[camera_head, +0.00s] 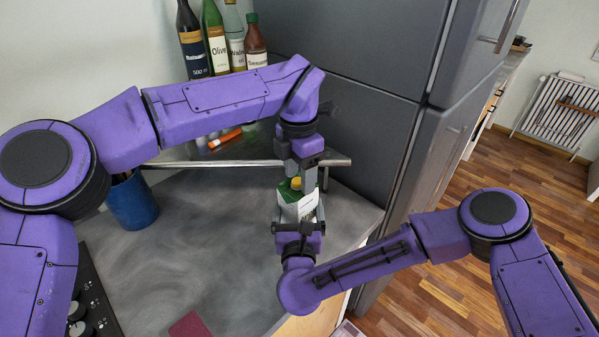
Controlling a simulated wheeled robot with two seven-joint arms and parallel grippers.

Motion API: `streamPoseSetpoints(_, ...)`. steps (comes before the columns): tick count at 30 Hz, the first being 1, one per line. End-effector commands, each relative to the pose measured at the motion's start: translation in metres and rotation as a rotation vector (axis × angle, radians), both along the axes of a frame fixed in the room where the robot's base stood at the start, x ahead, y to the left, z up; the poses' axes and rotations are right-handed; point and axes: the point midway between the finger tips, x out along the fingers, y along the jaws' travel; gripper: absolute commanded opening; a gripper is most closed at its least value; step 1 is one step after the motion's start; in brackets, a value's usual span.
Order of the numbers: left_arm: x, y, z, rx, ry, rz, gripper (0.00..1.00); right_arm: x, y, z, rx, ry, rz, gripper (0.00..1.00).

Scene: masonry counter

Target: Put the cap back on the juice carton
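The juice carton (297,205), white and green, stands upright near the counter's right corner. My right gripper (299,212) comes from the front with one finger on each side of the carton and looks shut on it. My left gripper (300,176) points down right above the carton's top. The small orange-yellow cap (296,184) shows between its fingertips, and the gripper looks shut on it. The cap is at the carton's top, but the fingers partly hide the spout, so I cannot tell whether they touch.
A metal rail (240,162) runs behind the carton. Several bottles (217,45) stand at the back, and an orange-and-white tube (225,139) lies below them. A blue cup (133,203) is at left. The grey fridge (365,130) rises behind. The middle counter (210,240) is clear.

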Motion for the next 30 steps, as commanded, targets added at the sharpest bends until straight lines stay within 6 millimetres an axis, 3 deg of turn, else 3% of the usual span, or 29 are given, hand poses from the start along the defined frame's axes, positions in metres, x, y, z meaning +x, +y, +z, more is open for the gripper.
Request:
streamPoseSetpoints(7,0.001,0.000,0.015,0.001,-0.003,0.002,0.57,0.000,-0.001,-0.001,0.000,0.003,-0.002,0.06)
streamPoseSetpoints(15,0.001,0.000,0.078,0.000,-0.005,0.004,0.57,0.000,-0.001,-0.002,0.000,0.003,-0.003,0.06)
streamPoseSetpoints(21,0.001,0.000,0.111,0.002,-0.002,0.002,0.57,0.000,-0.001,-0.002,-0.001,0.003,-0.003,0.06)
streamPoseSetpoints(30,0.001,0.001,0.121,0.001,0.000,-0.001,0.57,0.000,-0.001,-0.002,-0.001,0.003,-0.004,0.06)
